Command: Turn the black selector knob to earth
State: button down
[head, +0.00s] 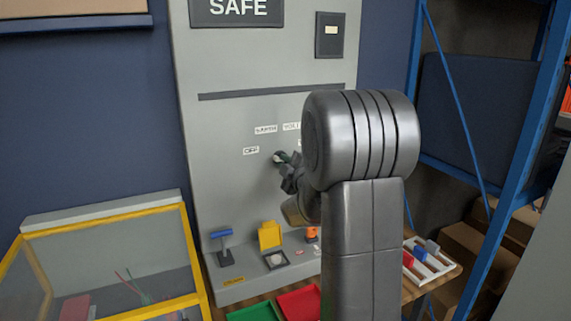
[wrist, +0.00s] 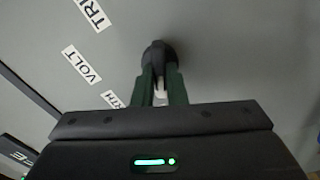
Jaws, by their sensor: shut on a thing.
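The black selector knob (wrist: 157,48) sits on the upright grey panel (head: 225,125). My gripper (wrist: 160,74) is shut on it, with one green finger on each side. In the head view my gripper (head: 287,163) reaches the panel just below the labels, and the knob is mostly hidden by it. The earth label (head: 265,129) is above the knob, with the off label (head: 250,150) to its left and the volt label (head: 291,126) to its upper right. In the wrist view the earth label (wrist: 113,99) is partly hidden by my gripper. The knob's pointer direction is unclear.
A SAFE sign (head: 237,9) is at the panel's top. Below the knob are a blue-handled lever (head: 222,240) and a yellow flap (head: 269,235). A yellow-framed case (head: 110,215) stands left, and a blue shelf rack (head: 505,165) stands right. Green and red trays lie in front.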

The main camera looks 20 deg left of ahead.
jog(key=shift+f+m+b, duration=0.1)
jog(key=shift+m+b, duration=1.65)
jog(key=shift+m, duration=2.65)
jog(key=c, duration=1.5)
grip_release()
jog(key=shift+o, duration=0.2)
jog(key=shift+d, duration=0.1)
jog(key=b+v, duration=0.2)
jog(key=v, duration=1.1)
jog(key=shift+s+d, duration=0.25)
